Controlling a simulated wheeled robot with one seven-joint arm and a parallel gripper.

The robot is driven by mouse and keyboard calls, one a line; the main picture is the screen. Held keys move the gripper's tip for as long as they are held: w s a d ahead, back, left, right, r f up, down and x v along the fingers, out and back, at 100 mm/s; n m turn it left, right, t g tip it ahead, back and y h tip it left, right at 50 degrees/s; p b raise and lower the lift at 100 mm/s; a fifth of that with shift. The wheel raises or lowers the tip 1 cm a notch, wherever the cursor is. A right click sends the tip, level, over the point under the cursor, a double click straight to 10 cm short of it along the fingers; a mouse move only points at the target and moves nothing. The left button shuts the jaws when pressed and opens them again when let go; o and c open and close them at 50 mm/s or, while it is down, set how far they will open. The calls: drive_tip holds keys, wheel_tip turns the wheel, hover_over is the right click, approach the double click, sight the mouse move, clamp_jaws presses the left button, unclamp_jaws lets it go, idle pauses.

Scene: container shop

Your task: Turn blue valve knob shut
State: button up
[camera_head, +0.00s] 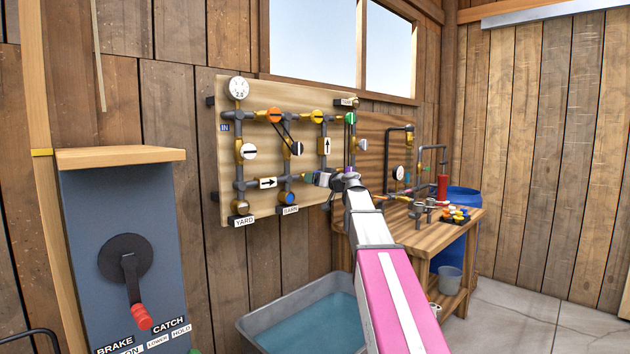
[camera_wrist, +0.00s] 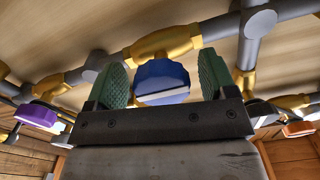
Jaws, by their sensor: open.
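The blue valve knob (camera_wrist: 161,80) shows in the wrist view, with a pale bar across its face that lies nearly level in the picture. It sits on a yellow valve body (camera_wrist: 166,43) in a grey pipe. My gripper (camera_wrist: 163,82) is open, with one green finger pad on each side of the knob and a narrow gap showing on both sides. How deep the knob sits between the pads is hard to tell. In the head view my gripper (camera_head: 318,178) is at the lower pipe row of the board and largely hides this knob.
The pipe board (camera_head: 262,90) carries other close knobs: purple (camera_wrist: 40,115) and orange (camera_wrist: 300,128) in the wrist view. BARN (camera_head: 289,210) and YARD (camera_head: 244,221) labels hang below. A water trough (camera_head: 250,318) stands underneath, a workbench (camera_head: 455,235) right, a lever cabinet (camera_head: 85,225) left.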

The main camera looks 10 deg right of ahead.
drive_tip(key=shift+w+a, duration=0.3)
drive_tip(key=shift+w, duration=0.05)
drive_tip(key=c, duration=0.9)
drive_tip(key=shift+c, duration=0.2)
drive_tip(key=shift+m, duration=0.4)
drive_tip(key=shift+s+a+r+m, duration=0.1)
drive_tip(key=shift+r+m, duration=0.05)
drive_tip(key=shift+m, duration=4.15)
drive_tip(key=shift+s+a+r+m, duration=0.1)
drive_tip(key=shift+m, duration=4.2)
